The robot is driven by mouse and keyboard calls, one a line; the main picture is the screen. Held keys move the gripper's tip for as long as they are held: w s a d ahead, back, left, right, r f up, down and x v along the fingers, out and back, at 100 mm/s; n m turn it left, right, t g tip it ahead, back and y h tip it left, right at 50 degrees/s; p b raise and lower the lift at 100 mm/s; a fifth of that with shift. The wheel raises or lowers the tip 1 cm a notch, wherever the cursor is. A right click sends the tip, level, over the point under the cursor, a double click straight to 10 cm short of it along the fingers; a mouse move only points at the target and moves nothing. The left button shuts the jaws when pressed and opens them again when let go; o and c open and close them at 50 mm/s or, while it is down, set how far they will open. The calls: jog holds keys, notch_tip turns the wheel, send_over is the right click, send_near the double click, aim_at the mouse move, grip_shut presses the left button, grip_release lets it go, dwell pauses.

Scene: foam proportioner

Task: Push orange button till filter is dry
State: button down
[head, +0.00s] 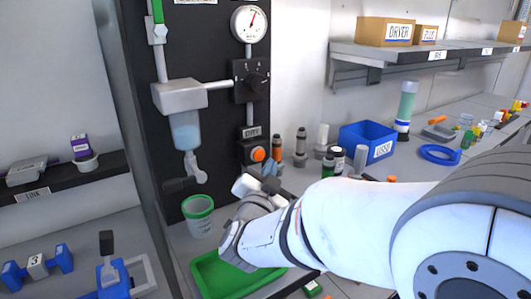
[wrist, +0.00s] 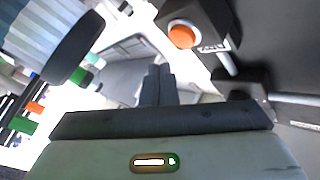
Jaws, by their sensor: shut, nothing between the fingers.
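The orange button (head: 258,154) sits on a black box on the dark panel, below a label reading DRY. In the wrist view the orange button (wrist: 182,37) is up and right of the fingertips. My gripper (head: 270,170) is just below and right of the button in the head view; a gap to it shows in the wrist view. My gripper's fingers (wrist: 157,70) are shut together, with nothing between them. The filter bowl (head: 186,131) hangs left of the button, clear with bluish liquid inside. A drain lever (head: 180,184) is under it.
A green-rimmed cup (head: 199,214) stands below the drain, beside a green tray (head: 225,275). Bottles (head: 301,145) and a blue bin (head: 368,144) crowd the bench to the right.

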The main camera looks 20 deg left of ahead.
aim_at(265, 153)
jog(key=shift+w+a, duration=0.6)
jog(key=shift+a, duration=0.1)
dwell(1.6)
jog(key=shift+w+a, duration=0.25)
jog(key=shift+a, duration=0.05)
jog(key=shift+w+a+b, duration=0.25)
jog(key=shift+a+b, duration=0.1)
dwell(0.7)
dwell(0.4)
jog(key=shift+s+d+b, duration=0.4)
jog(key=shift+s+d, duration=0.15)
jog(key=shift+d, duration=0.1)
jog(key=shift+s+d+b, duration=0.7)
jog(key=shift+s+d, duration=0.95)
jog(key=shift+d, duration=0.3)
